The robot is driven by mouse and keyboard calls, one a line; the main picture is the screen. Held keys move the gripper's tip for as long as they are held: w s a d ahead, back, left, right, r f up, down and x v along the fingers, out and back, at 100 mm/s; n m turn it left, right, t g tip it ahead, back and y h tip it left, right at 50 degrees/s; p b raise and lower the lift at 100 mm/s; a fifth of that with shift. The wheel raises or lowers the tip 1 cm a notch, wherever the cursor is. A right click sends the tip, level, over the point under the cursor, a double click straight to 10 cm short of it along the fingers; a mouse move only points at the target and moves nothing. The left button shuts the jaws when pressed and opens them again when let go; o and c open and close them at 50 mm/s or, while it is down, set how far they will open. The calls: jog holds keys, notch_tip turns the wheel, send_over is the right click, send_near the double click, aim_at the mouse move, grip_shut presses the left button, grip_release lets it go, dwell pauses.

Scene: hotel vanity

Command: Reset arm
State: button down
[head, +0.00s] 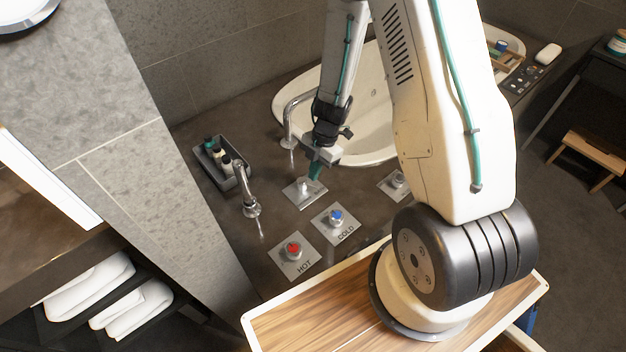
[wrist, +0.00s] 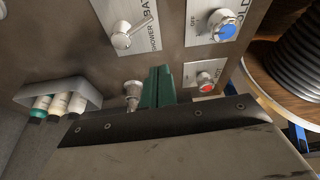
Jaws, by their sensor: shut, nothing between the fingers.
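My gripper (head: 315,170) hangs on my arm over the dark vanity counter in the head view. Its green fingers (wrist: 158,85) are shut and hold nothing. The tip is just above the shower/bath lever plate (head: 299,195) in the head view; I cannot tell whether it touches. The blue COLD knob (head: 336,216) and red HOT knob (head: 293,250) sit on plates nearer to me. Both knobs also show at the right of the wrist view.
A white sink (head: 285,97) with a curved chrome faucet (head: 288,118) lies behind my gripper. A grey tray (head: 228,183) of small bottles and a second chrome spout (head: 248,198) stand to the left. Another knob plate (head: 394,186) is at the right, partly hidden by my arm.

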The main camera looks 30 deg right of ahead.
jog(key=shift+r, duration=0.1)
dwell(0.5)
jog(key=w+d+r+m+t+h, duration=0.4)
jog(key=w+d+r+m+h, duration=0.15)
jog(key=d, duration=0.25)
jog(key=s+d+r+m+h, duration=0.2)
jog(key=d+r+m, duration=0.1)
jog(key=r, duration=0.3)
jog(key=s+d+r+m+h, duration=0.1)
jog(key=d+r+m+h, duration=0.15)
jog(key=r, duration=0.35)
jog(key=s+a+r+m+g+y, duration=0.1)
jog(key=s+a+r+m+g, duration=0.25)
jog(key=s+r+m, duration=0.65)
jog(key=s+a+r+t+y, duration=0.1)
jog(key=s+a+r+y, duration=0.4)
jog(key=s+a+r, duration=0.6)
jog(key=shift+s+a+r+t+y, duration=0.35)
jog(key=shift+s+a, duration=0.3)
jog(key=shift+s, duration=1.35)
